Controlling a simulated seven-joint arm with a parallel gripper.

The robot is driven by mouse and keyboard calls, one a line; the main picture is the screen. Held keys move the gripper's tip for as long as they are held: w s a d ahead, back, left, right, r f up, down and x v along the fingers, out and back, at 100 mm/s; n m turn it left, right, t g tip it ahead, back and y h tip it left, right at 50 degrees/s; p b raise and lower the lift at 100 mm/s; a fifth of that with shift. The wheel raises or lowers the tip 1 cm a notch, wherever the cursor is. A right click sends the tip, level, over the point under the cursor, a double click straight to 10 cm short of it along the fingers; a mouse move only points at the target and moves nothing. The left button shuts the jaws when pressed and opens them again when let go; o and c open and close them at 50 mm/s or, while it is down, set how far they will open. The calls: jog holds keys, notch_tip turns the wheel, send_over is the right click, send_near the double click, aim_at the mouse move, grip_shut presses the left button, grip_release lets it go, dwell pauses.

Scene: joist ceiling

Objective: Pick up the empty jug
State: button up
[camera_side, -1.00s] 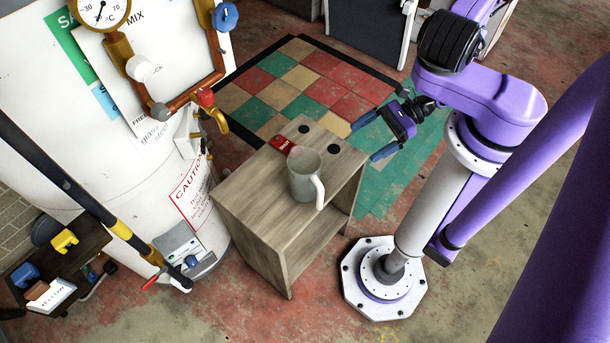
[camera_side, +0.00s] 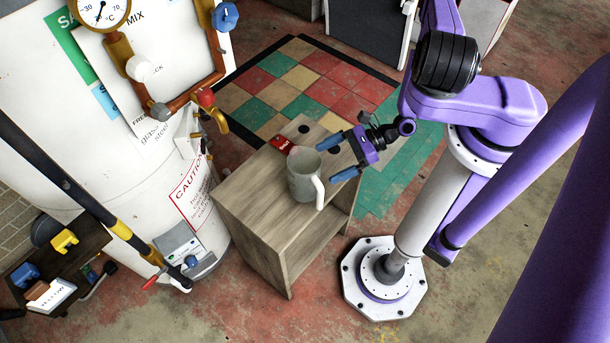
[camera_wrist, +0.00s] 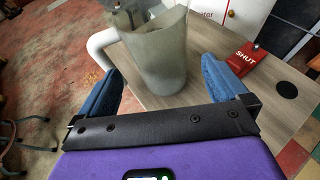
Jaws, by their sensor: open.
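The jug (camera_side: 304,178) is pale grey-green with a white handle and stands upright on the wooden stand (camera_side: 258,212). Its handle points toward the lower right in the side view. In the wrist view the jug (camera_wrist: 165,55) is straight ahead, beyond and between my fingers, with its handle at the left. My gripper (camera_side: 337,158) is open and empty, with blue fingers, just right of the jug and apart from it. In the wrist view my gripper (camera_wrist: 172,88) has one finger at each side. The jug's inside is too dim to tell if it is empty.
Dark round discs (camera_wrist: 286,89) mark the stand top. A large white tank (camera_side: 120,130) with pipes stands close at left.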

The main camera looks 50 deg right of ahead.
aim_at(307, 173)
jog(key=shift+x, duration=3.8)
jog(key=shift+a+r, duration=0.1)
jog(key=shift+r, duration=0.05)
jog(key=c, duration=0.8)
